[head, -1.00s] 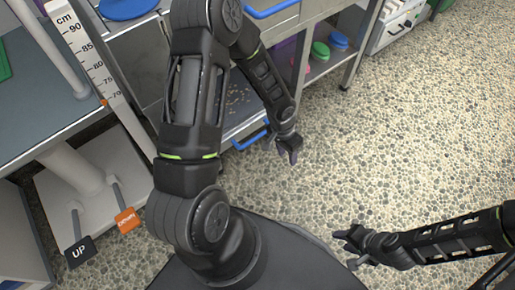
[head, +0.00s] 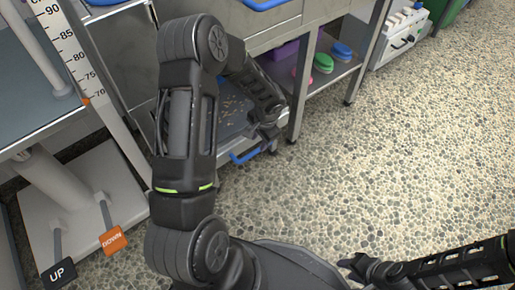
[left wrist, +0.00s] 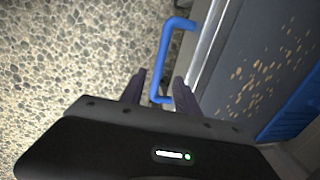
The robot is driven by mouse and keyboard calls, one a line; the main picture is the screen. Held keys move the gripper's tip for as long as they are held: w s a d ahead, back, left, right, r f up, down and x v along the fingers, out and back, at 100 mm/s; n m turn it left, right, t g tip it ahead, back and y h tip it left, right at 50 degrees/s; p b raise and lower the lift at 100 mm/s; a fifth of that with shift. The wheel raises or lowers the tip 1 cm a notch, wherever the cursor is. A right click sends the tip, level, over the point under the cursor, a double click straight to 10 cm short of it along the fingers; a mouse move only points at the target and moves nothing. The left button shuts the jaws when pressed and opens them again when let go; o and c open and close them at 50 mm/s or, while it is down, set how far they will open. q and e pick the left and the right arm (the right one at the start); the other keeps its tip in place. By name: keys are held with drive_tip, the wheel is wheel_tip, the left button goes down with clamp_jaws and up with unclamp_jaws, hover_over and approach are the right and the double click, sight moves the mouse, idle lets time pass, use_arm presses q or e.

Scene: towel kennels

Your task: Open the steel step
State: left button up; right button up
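The steel step (head: 232,116) is low under the steel counter, its grey top marked with tan specks. It also shows in the left wrist view (left wrist: 262,72). Its blue handle (head: 243,157) sticks out at the front over the floor. My left gripper (head: 268,143) is at the handle. In the left wrist view, the fingers (left wrist: 160,92) are apart, and the near end of the blue handle (left wrist: 163,60) appears between them; contact cannot be made out. My right gripper (head: 355,271) is at the bottom edge, away from the step, and looks open and empty.
A table lift with an orange DOWN pedal (head: 114,240) and a black UP pedal (head: 59,273) stands at left, beside a height scale (head: 68,52). A shelf right of the step holds green (head: 323,63) and blue (head: 342,50) round items. The pebbled floor at right is clear.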

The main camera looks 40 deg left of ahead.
sight(257, 149)
use_arm(q)
drive_tip(key=f, duration=0.2)
drive_tip(key=f+b, duration=0.1)
drive_tip(key=f, duration=0.1)
drive_tip(key=a+f+b, duration=0.1)
drive_tip(key=f, duration=0.1)
drive_tip(key=shift+w, duration=0.15)
drive_tip(key=shift+c, duration=0.4)
clamp_jaws()
idle(0.8)
